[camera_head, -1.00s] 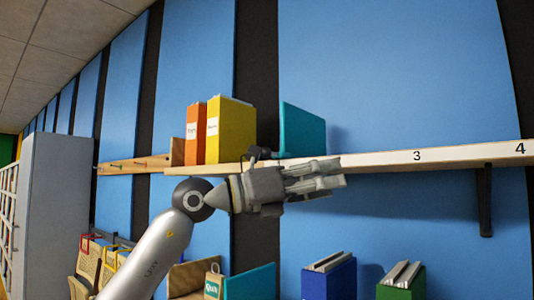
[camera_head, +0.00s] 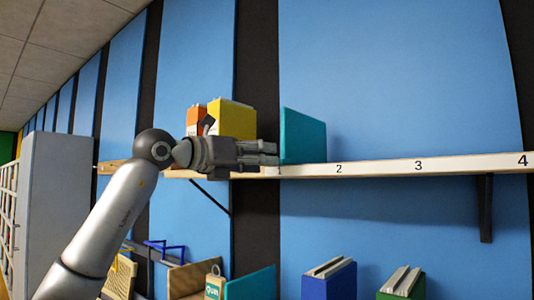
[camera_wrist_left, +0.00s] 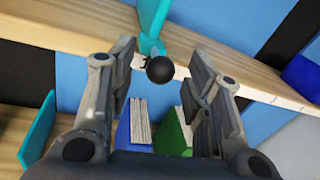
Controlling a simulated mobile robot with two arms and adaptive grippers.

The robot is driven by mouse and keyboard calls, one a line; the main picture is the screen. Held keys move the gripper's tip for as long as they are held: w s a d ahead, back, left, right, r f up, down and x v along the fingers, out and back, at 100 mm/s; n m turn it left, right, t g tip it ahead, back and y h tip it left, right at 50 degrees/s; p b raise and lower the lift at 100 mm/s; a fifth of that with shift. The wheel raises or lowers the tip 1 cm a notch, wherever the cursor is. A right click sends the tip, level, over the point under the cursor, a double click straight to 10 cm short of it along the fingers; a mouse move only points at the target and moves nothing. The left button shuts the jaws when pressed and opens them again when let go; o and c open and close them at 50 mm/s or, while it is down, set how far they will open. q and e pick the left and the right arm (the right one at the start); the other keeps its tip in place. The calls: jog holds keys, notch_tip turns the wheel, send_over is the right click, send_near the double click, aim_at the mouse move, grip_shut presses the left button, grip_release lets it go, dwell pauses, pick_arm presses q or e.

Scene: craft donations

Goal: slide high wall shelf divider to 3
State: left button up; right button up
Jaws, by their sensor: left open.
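The teal divider (camera_head: 303,137) stands upright on the high wall shelf (camera_head: 375,167), near the label 1, to the right of a yellow binder. In the left wrist view the divider (camera_wrist_left: 151,20) is at the top, beyond the fingertips. My left gripper (camera_head: 276,153) is open and empty, in front of the shelf, just left of the divider in the head view. My right gripper is not in view.
A yellow binder (camera_head: 231,118) and an orange binder (camera_head: 196,115) stand left of the divider. Blue (camera_head: 330,279) and green binders (camera_head: 402,283) stand below.

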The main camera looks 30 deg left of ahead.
pick_arm(q)
jog(key=shift+p+x, duration=0.3)
jog(key=shift+x, duration=0.95)
grip_shut()
